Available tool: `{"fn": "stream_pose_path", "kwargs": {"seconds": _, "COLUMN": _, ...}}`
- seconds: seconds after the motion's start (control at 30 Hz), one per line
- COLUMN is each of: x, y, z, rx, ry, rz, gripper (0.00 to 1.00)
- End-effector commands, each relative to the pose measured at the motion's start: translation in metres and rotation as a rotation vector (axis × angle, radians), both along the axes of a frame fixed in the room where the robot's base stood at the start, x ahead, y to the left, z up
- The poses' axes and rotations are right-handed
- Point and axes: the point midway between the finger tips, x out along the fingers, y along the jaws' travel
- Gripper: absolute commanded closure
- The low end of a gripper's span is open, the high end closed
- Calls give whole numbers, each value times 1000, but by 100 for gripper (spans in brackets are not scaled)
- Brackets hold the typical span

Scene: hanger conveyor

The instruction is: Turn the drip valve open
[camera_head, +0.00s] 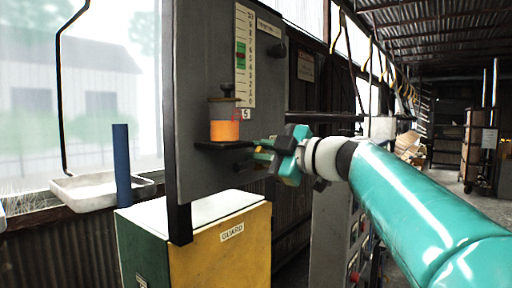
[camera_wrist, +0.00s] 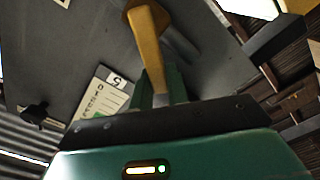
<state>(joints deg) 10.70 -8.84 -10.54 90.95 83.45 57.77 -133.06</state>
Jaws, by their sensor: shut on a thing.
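The drip valve's yellow lever (camera_wrist: 148,38) stands out from the grey panel in the wrist view, running down between my fingers. My gripper (camera_wrist: 160,88) is shut on its near end. In the head view my teal gripper (camera_head: 266,151) reaches the panel from the right, just right of a dark shelf (camera_head: 222,145). The gripper hides most of the lever there. An orange-filled cup (camera_head: 225,130) stands upright on the shelf, with a dark rod and cap above it. The valve's inner joint is not clear.
The grey panel (camera_head: 205,80) carries a numbered scale (camera_head: 243,55) with a green band, and a dark knob (camera_head: 278,50). A yellow and green guard box (camera_head: 220,245) stands below. A white tray (camera_head: 95,190) and blue post (camera_head: 121,165) are left. Hangers line the right.

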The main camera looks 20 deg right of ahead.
Motion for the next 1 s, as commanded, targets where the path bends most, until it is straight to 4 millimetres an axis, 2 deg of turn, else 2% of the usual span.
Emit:
{"fn": "stream_pose_path", "kwargs": {"seconds": 0.3, "x": -4, "y": 5, "z": -6, "rx": -101, "ry": -76, "rz": -1, "gripper": 100}}
{"fn": "stream_pose_path", "kwargs": {"seconds": 0.8, "x": -4, "y": 4, "z": -7, "rx": -119, "ry": -87, "rz": -3, "gripper": 100}}
{"fn": "stream_pose_path", "kwargs": {"seconds": 0.83, "x": -4, "y": 4, "z": -7, "rx": -119, "ry": -87, "rz": -3, "gripper": 82}}
{"fn": "stream_pose_path", "kwargs": {"seconds": 0.9, "x": -4, "y": 4, "z": -7, "rx": -119, "ry": -87, "rz": -3, "gripper": 68}}
{"fn": "stream_pose_path", "kwargs": {"seconds": 0.93, "x": -4, "y": 4, "z": -7, "rx": -119, "ry": -87, "rz": -3, "gripper": 62}}
{"fn": "stream_pose_path", "kwargs": {"seconds": 1.0, "x": -3, "y": 5, "z": -7, "rx": -118, "ry": -86, "rz": -3, "gripper": 62}}
